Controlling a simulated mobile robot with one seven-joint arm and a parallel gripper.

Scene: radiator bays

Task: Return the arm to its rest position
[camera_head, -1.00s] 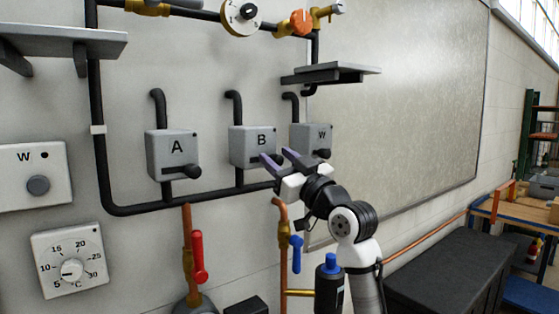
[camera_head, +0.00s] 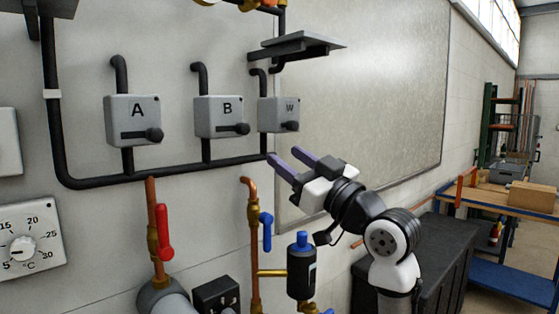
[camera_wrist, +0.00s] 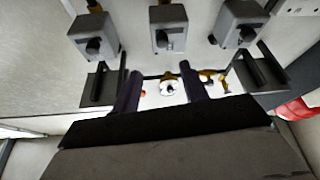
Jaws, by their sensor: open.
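My arm reaches up from the lower right in the head view. My gripper (camera_head: 290,162) is open and empty, its two purple fingers apart and pointing to the upper left. It is in front of the wall, below the grey box marked W (camera_head: 279,115) and right of the box marked B (camera_head: 219,117). I cannot tell whether any gap to the wall is small. In the wrist view the two dark fingers (camera_wrist: 160,93) stand apart with nothing between them.
Box A (camera_head: 133,120), a red lever (camera_head: 164,232), a blue lever (camera_head: 266,231) and a dark bottle with blue cap (camera_head: 301,268) are left of my arm. A shelf (camera_head: 298,46) juts out above. A dark chest (camera_head: 436,262) and a workbench (camera_head: 500,195) stand at right.

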